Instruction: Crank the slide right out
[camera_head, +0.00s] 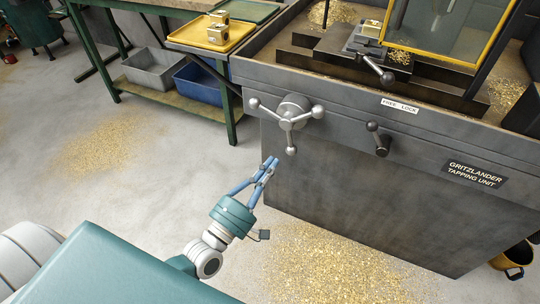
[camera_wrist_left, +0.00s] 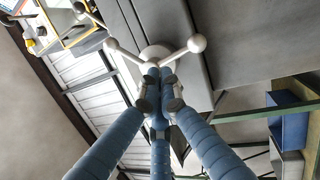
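The grey tapping unit (camera_head: 350,190) stands at the right in the head view. A three-spoked crank handle (camera_head: 291,112) with ball ends is on its front, left of the middle; one spoke points down. It also shows in the wrist view (camera_wrist_left: 196,44), behind my fingertips. The dark slide (camera_head: 330,58) lies on top in the chip tray, carrying a small vise (camera_head: 368,38) with a ball-ended lever. A dark lever (camera_head: 380,138) sits under the "FREE LOCK" label (camera_head: 400,105). My left gripper (camera_head: 271,163) is below-left of the crank, fingertips together, apparently empty and apart from it. My right gripper is out of view.
A yellow-framed guard (camera_head: 445,58) stands over the slide. A green bench at the left holds a yellow tray (camera_head: 238,38) with brass parts; grey (camera_head: 152,70) and blue (camera_head: 200,88) bins sit below. Brass chips (camera_head: 330,265) lie on the floor. Space before the crank is clear.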

